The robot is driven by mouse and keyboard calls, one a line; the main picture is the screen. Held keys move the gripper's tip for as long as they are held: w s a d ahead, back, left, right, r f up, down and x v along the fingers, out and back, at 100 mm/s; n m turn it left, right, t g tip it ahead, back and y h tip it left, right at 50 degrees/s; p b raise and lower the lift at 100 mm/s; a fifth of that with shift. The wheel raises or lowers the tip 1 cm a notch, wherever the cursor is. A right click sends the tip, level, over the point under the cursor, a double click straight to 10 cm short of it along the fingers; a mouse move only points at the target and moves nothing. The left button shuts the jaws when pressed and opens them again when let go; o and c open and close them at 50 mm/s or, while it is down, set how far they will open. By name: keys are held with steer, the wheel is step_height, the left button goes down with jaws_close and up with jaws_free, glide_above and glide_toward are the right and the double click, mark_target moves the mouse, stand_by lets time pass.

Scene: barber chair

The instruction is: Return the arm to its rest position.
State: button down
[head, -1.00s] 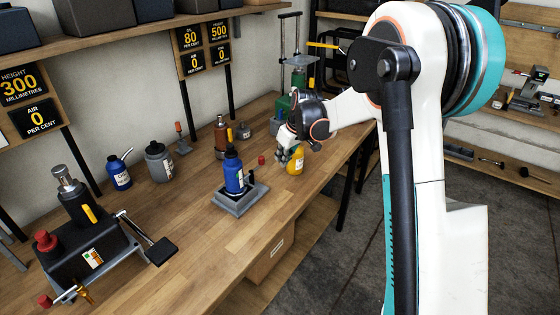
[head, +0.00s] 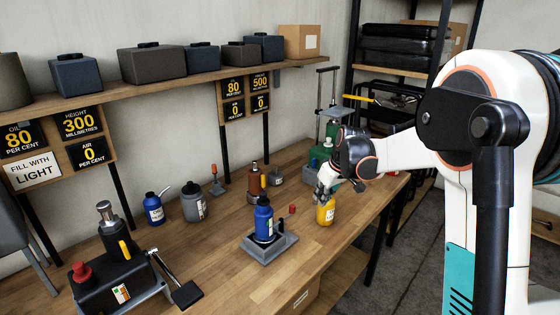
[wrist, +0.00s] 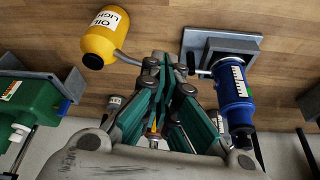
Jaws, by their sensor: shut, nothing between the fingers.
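My gripper (head: 322,196) is shut and empty. In the head view it hangs by the top of a yellow bottle (head: 326,214) that stands on the bench. In the wrist view the green-padded fingers (wrist: 171,62) meet between the yellow bottle (wrist: 98,38) with its thin spout and a blue bottle (wrist: 231,78). The bottle's label reads "OIL LIGHT". I cannot tell whether the fingers touch the spout. My arm reaches in from the right, stretched over the bench.
A green device (head: 318,156) stands behind my gripper. A black pump unit (head: 118,285) is front left. A shelf (head: 190,80) with boxes runs above. Open floor lies right of the bench.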

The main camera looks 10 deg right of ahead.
steer(key=s+a+r+m, duration=0.1)
steer(key=s+a+r, duration=0.15)
steer(key=s, duration=0.35)
steer(key=s+a+r+m+t+h+b, duration=0.1)
steer(key=s+r, duration=0.3)
steer(key=s, duration=0.2)
steer(key=s+a+r, duration=0.2)
steer(key=s+r, duration=0.1)
steer(key=s, duration=0.3)
steer(key=s+a+f+m+t, duration=0.1)
steer(key=s+f, duration=0.1)
steer(key=s, duration=0.7)
steer(key=s+f+m+t+b, duration=0.1)
steer(key=s+f, duration=0.1)
steer(key=s, duration=0.7)
steer(key=shift+a+m+h, duration=0.4)
